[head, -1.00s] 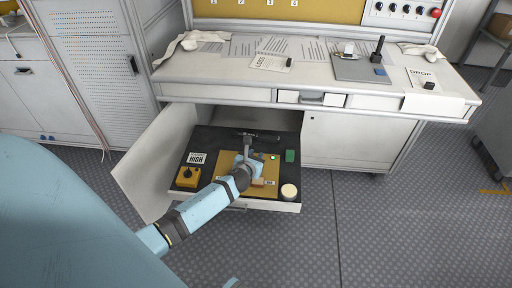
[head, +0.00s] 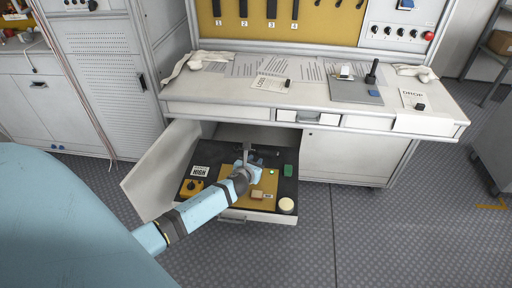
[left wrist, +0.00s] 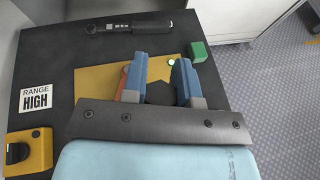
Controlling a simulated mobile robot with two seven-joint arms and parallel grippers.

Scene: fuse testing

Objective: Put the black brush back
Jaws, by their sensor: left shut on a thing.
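My left gripper (head: 247,166) is over the middle of the open drawer (head: 247,216), above its yellow panel. In the left wrist view its two blue fingers (left wrist: 160,82) stand apart with a dark piece (left wrist: 165,93) between them. I take this piece to be the black brush; most of it is hidden by the fingers and palm. A black tool with a lighter shaft (left wrist: 130,26) lies at the back of the drawer, clear of the gripper. My right gripper is not in view.
The drawer also holds a yellow box with a black knob (head: 193,188), a RANGE HIGH card (left wrist: 36,97), a green block (head: 288,170), a tan block (head: 257,194) and a round cream pot (head: 286,205). The workbench (head: 225,95) overhangs the drawer's back. Its LOSS (head: 270,83) and DROP (head: 412,98) cards lie on top.

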